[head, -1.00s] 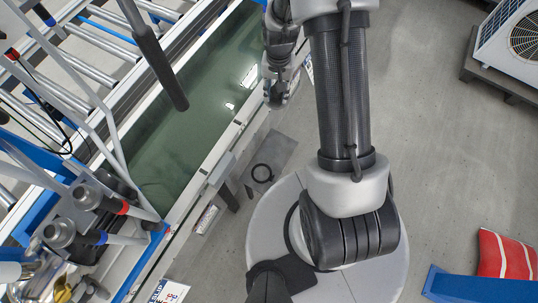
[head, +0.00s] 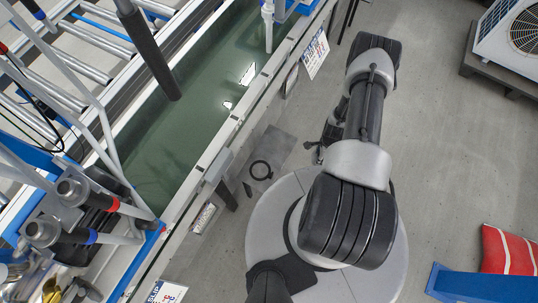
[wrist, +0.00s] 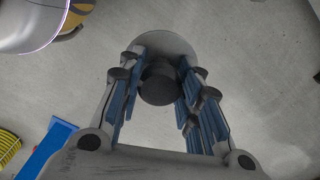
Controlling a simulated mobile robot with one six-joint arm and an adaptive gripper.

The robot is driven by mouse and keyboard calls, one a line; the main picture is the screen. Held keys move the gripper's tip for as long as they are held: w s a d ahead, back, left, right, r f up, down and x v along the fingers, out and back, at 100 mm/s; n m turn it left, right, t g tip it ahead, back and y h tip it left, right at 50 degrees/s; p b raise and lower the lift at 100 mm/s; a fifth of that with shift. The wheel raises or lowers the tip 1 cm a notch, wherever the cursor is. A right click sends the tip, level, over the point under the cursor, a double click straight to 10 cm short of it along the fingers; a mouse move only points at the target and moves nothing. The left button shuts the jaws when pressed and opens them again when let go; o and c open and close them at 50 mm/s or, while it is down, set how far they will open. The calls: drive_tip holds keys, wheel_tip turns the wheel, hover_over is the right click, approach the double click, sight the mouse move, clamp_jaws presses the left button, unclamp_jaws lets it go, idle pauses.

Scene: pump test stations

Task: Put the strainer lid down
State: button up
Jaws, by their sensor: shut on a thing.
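The strainer lid shows in the wrist view as a pale grey disc (wrist: 168,42) with a round dark knob (wrist: 160,86). My gripper (wrist: 158,75) is shut on the knob, with its blue-padded fingers on both sides of it. The disc lies beyond the knob, above bare grey floor; its height over the floor cannot be told. In the head view my gripper (head: 322,147) is low beside my forearm and mostly hidden by it. The lid cannot be made out there.
A grey mat (head: 284,150) with a black ring (head: 261,170) lies on the floor beside the green water tank (head: 190,125). A red striped cushion (head: 508,252) and a blue frame (head: 470,285) are at lower right.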

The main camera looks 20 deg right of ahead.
drive_tip(key=shift+w+a+f, duration=0.2)
drive_tip(key=w+a+b, duration=0.1)
drive_tip(key=w+a, duration=0.2)
drive_tip(key=w, duration=0.1)
drive_tip(key=w+a+b, duration=0.1)
drive_tip(key=w+a, duration=0.3)
drive_tip(key=w, duration=0.1)
drive_tip(key=w+a+b, duration=0.1)
drive_tip(key=w+a, duration=0.2)
drive_tip(key=w, duration=0.1)
drive_tip(key=shift+w+a+b, duration=0.35)
drive_tip(key=shift+a+b, duration=0.05)
drive_tip(key=shift+s+d+f, duration=0.1)
drive_tip(key=shift+f, duration=0.15)
drive_tip(key=shift+f+b, duration=0.2)
drive_tip(key=shift+b, duration=0.2)
drive_tip(key=o, duration=1.2)
drive_tip(key=shift+c, duration=0.2)
drive_tip(key=shift+r, duration=0.1)
